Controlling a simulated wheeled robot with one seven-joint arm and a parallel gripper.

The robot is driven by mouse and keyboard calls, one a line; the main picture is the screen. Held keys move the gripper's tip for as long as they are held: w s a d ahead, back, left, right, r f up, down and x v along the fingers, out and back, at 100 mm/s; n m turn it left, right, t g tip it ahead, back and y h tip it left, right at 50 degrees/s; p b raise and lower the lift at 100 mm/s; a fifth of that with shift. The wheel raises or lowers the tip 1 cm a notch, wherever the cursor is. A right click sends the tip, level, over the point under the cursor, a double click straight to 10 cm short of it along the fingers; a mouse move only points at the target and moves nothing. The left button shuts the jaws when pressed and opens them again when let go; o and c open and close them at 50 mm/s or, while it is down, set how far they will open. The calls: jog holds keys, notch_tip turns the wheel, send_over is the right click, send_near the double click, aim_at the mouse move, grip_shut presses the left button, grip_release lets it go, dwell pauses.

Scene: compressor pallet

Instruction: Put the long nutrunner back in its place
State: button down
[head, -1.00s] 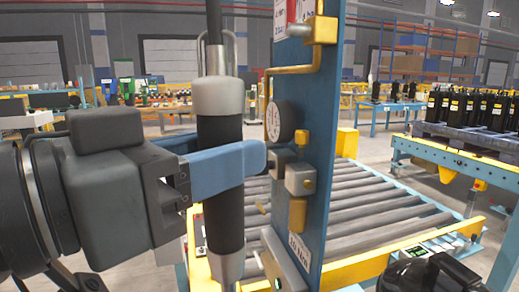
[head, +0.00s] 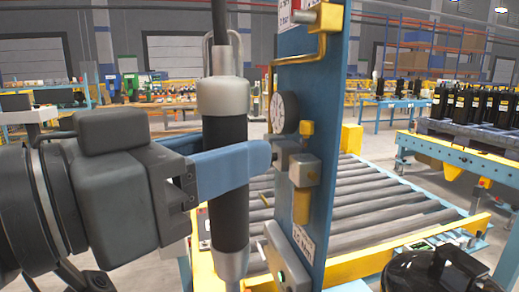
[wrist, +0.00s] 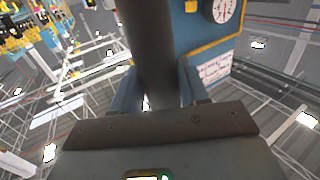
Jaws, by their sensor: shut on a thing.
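The long nutrunner (head: 227,165) is a black cylinder with grey metal ends, hanging upright in the head view with a hose or cable running up from its top. My gripper (head: 232,168) is shut around its black middle, with blue fingers reaching in from the left. In the wrist view the dark nutrunner body (wrist: 152,45) passes between the blue fingers (wrist: 153,90). A blue upright panel (head: 308,150) stands just right of the nutrunner, carrying a gauge (head: 284,112) and a brass-coloured fitting. I cannot tell which part of it is the nutrunner's place.
A roller conveyor (head: 370,205) with yellow edges lies behind and right of the panel. A blue and yellow bench (head: 450,165) bearing several black cylinders (head: 478,105) stands at the right. A dark compressor-like object (head: 425,272) is at the lower right.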

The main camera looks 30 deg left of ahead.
jog(key=shift+f+b, duration=1)
jog(key=shift+f, duration=0.3)
dwell(0.5)
jog(key=c, duration=0.9)
grip_release()
jog(key=o, duration=0.4)
jog(key=shift+f, duration=0.15)
jog(key=v, duration=0.8)
